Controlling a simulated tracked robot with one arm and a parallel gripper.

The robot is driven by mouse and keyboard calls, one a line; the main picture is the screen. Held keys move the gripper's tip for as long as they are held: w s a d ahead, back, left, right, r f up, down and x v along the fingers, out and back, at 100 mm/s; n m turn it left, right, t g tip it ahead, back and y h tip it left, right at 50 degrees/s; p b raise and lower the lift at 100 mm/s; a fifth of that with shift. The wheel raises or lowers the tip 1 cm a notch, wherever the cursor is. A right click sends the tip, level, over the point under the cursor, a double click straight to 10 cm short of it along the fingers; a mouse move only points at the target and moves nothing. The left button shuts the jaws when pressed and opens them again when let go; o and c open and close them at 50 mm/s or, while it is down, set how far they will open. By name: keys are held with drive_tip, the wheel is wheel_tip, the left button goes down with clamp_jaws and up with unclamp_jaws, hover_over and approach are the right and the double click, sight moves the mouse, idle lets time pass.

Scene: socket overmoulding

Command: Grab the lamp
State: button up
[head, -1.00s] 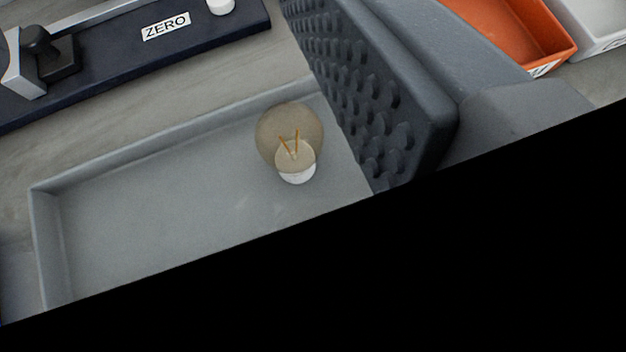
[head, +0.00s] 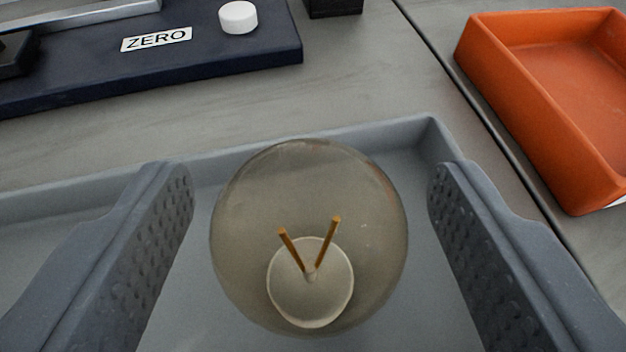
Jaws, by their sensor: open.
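The lamp (head: 309,240) is a round, smoky see-through bulb with two orange-brown prongs and a pale round base inside its outline. It is in the grey tray (head: 90,195), in the middle of the view. My gripper (head: 312,205) is open, with one dimpled dark grey finger on each side of the lamp. A gap shows between the lamp and each finger, wider on the right. The lamp's underside is hidden.
A dark blue plate labelled ZERO (head: 200,70) lies behind the tray, with a white round cap (head: 238,17) on it. An orange bin (head: 540,110) stands at the right. Bare grey table (head: 390,75) shows between them.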

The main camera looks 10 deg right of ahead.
drive_tip(key=x, duration=0.2)
drive_tip(key=shift+w+f, duration=0.1)
drive_tip(key=shift+w, duration=0.15)
drive_tip(key=c, duration=1)
